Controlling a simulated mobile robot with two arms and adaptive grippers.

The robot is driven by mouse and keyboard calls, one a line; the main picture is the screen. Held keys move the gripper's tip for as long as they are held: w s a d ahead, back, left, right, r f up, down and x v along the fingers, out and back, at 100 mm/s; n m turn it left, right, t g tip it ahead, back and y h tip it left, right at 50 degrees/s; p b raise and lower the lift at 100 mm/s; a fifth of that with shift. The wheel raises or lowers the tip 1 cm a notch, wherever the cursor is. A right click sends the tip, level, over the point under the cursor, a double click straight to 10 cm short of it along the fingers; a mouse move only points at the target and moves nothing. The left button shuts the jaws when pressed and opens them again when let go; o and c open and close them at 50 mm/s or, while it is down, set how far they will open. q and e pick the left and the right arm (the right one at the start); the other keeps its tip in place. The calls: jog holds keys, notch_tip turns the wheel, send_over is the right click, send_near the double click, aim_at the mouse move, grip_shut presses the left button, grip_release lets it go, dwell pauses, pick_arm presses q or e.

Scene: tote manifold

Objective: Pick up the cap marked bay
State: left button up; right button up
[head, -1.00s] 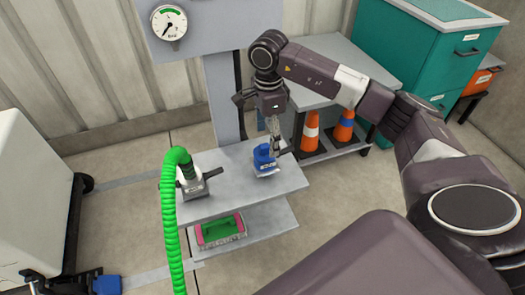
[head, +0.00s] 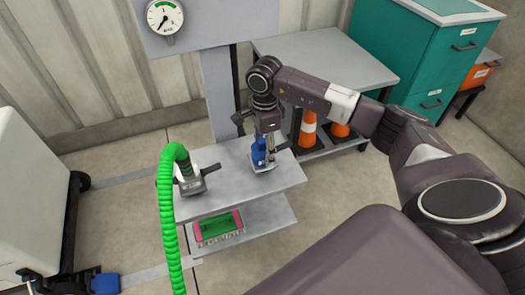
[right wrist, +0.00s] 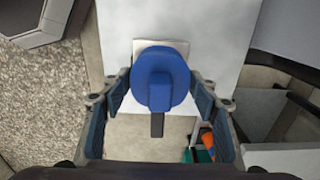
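A blue cap (head: 259,153) stands on the upper grey shelf (head: 228,196), below my right gripper; its marking is not readable now. In the right wrist view the blue cap (right wrist: 160,80) with its raised grip lies between the two fingers, with a visible gap on each side. My right gripper (head: 267,142) is open around it and comes down from above. The same gripper (right wrist: 160,98) shows its blue-padded fingers spread apart in the wrist view. My left gripper is not in view.
A green hose (head: 168,220) with a grey fitting (head: 200,180) stands on the shelf's left side. A pink and green crate (head: 219,227) sits on the lower shelf. A gauge (head: 165,16) hangs above. Orange cones (head: 306,131) stand under a grey table (head: 320,58) at right.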

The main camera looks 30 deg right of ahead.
jog(key=c, duration=0.9)
jog(key=shift+r, duration=0.25)
notch_tip(320, 180, up, 9)
jog(key=shift+f+p, duration=0.2)
jog(key=shift+p, duration=0.2)
jog(key=shift+r, duration=0.45)
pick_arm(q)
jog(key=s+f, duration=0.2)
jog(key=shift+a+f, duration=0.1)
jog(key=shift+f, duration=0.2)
